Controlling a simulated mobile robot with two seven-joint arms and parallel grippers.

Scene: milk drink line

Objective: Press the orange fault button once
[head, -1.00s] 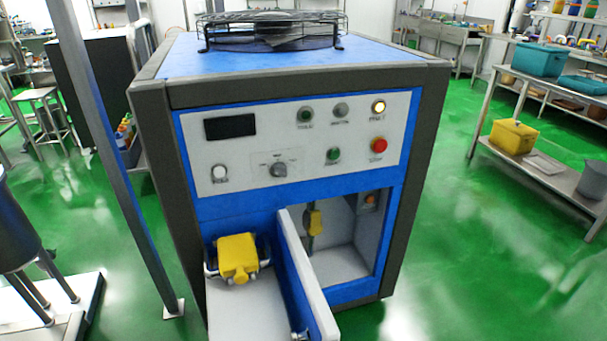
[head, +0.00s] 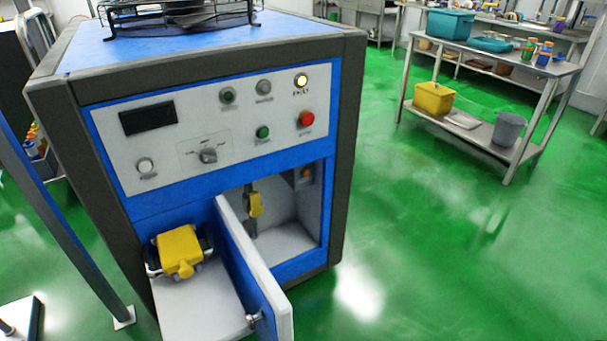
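The blue and dark grey machine (head: 345,130) stands in the middle-left of the head view. Its white control panel (head: 185,118) faces me. At the panel's upper right is a round lit button or lamp (head: 301,80), glowing pale yellow with an amber rim; its label is too blurred to read surely. A red button (head: 306,119) sits just below it. Inside the open compartment, a small orange round part (head: 307,172) shows on a grey box at the right wall. I cannot tell for certain which is the fault button. Neither gripper is in view.
The compartment door (head: 255,270) stands open towards me. A yellow part (head: 180,250) sits on the ledge left of it. A yellow lever (head: 255,204) hangs inside. A steel shelf table (head: 480,110) is at right; green floor between is clear.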

